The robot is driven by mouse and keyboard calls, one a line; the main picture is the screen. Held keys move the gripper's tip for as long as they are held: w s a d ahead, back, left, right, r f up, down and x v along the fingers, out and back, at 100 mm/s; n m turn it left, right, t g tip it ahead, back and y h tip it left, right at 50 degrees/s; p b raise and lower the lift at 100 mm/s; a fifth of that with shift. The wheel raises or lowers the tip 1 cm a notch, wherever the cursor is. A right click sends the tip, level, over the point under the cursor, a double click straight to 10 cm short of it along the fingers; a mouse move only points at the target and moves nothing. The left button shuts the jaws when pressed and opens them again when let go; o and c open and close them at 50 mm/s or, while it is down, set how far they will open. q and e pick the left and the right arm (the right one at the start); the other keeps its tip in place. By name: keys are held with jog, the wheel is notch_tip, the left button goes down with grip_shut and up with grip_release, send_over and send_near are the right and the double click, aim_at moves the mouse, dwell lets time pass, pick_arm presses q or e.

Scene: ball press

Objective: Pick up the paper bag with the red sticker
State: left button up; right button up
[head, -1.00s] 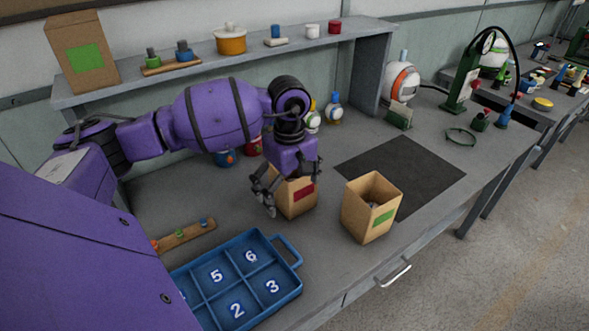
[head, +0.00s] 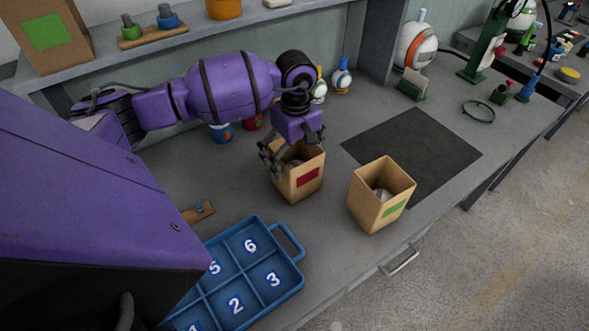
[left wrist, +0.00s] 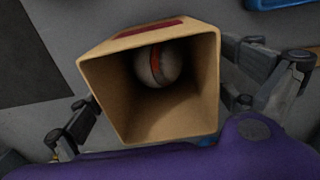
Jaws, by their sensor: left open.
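The paper bag with the red sticker (head: 298,180) stands upright on the bench, left of the bag with the green sticker (head: 379,198). My left gripper (head: 288,153) points down over its open top, fingers apart. In the left wrist view the bag's mouth (left wrist: 112,75) opens toward the camera, with a white ball with a red stripe (left wrist: 156,66) inside. There the fingers of my left gripper (left wrist: 160,112) stand on either side of the bag, and I cannot tell whether they touch it. My right gripper is not in view.
A blue numbered tray (head: 293,284) lies in front of the bag to the left. A dark mat (head: 415,150) lies to the right, bare. Bottles (head: 341,78) stand behind the arm, below a raised shelf (head: 205,46).

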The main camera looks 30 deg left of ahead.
pick_arm(q)
jog(key=shift+w+f, duration=0.1)
jog(key=shift+f, duration=1.2)
jog(key=c, duration=1.1)
jog(key=shift+r, duration=0.1)
